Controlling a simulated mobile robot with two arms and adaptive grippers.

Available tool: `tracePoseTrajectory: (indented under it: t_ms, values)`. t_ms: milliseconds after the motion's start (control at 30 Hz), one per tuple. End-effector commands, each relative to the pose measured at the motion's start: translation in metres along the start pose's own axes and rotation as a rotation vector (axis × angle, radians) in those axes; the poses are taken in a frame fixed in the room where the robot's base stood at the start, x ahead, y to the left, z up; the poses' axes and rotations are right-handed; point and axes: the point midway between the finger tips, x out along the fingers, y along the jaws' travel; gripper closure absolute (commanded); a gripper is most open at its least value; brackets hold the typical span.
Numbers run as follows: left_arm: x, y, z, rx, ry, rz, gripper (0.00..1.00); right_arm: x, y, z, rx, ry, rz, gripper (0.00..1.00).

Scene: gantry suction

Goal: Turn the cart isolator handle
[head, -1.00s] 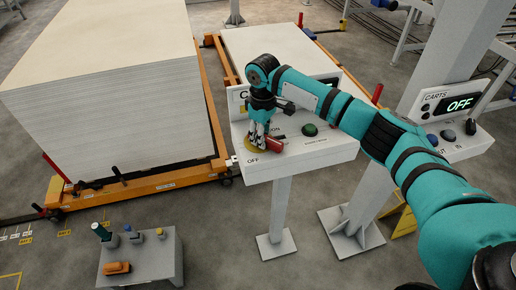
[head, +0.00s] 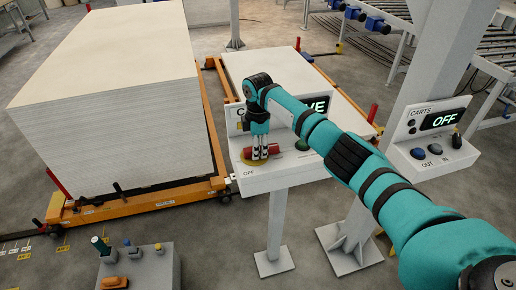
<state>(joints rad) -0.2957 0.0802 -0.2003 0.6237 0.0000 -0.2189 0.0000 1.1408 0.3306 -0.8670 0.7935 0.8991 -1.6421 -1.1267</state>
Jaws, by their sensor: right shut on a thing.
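The red isolator handle (head: 275,149) sits on a round yellow plate on the white control box (head: 295,170), which stands on a grey post. It lies roughly level across the plate, above the "OFF" label. My right gripper (head: 260,154) points down from above and is shut on the handle, hiding part of it. My left gripper is out of view.
A second panel labelled "CARTS" (head: 418,154) stands at right, its display reading "OFF". A tall board stack (head: 110,120) on an orange cart is at left. A small grey stand (head: 162,265) is at lower left.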

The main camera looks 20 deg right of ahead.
Motion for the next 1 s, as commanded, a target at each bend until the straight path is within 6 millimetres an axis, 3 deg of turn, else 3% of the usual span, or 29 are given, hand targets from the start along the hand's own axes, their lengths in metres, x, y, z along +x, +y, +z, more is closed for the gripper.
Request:
tracePoseTrajectory:
  t_ms: [700, 733, 867, 1000]
  values:
    - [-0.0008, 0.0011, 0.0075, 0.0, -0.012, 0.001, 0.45, -0.002, 0.0021, -0.001, -0.075, 0.002, 0.006, 1.0]
    - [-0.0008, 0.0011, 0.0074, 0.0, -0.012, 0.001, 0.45, -0.002, 0.0021, -0.0009, -0.075, 0.002, 0.006, 0.71]
    - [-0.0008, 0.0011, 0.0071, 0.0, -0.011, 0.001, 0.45, -0.0015, 0.0018, -0.0007, -0.073, 0.001, 0.005, 0.54]
    - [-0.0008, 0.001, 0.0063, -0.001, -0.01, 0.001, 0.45, -0.0009, 0.0015, -0.0004, -0.072, 0.001, 0.004, 0.52]
